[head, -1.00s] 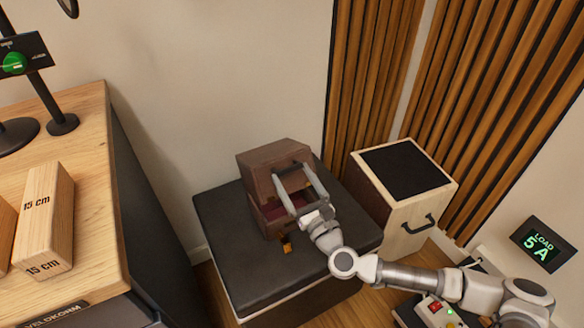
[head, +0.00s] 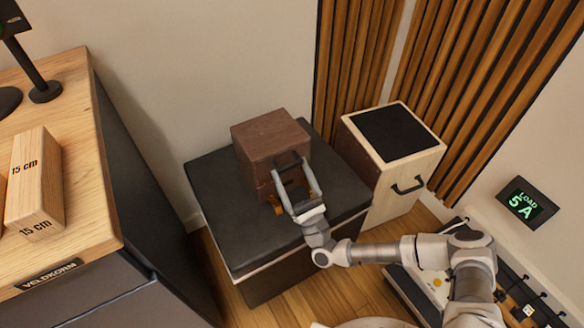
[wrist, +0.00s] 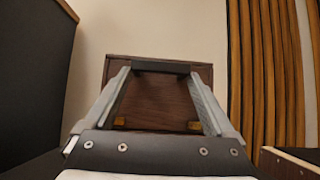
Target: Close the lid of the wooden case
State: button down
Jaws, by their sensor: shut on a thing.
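The wooden case (head: 247,170) is dark reddish brown and stands on a black padded top. Its lid (head: 268,132) lies level over the body in the head view, and no interior shows. Whether a thin gap is left at the front cannot be told. My gripper (head: 290,165) is at the front of the case, with its fingers at the two ends of the black lid handle (head: 287,160), shut on it. The wrist view shows the handle (wrist: 160,67) between the fingertips, with the brown front behind and brass-coloured latches (wrist: 120,121) low on it.
The padded black top (head: 225,215) has bare room left and in front of the case. A pale wooden box (head: 385,180) with a black top stands close on the right. A wooden worktop (head: 85,205) is at left, slatted panels (head: 355,65) behind.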

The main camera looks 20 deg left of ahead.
jog(key=shift+a+f, duration=0.15)
jog(key=shift+f, duration=0.5)
grip_release()
jog(key=shift+r, duration=0.1)
jog(key=s+d+f+p, duration=0.2)
jog(key=s+d, duration=0.7)
jog(key=d, duration=0.2)
jog(key=shift+d+p, duration=0.15)
jog(key=shift+p, duration=0.25)
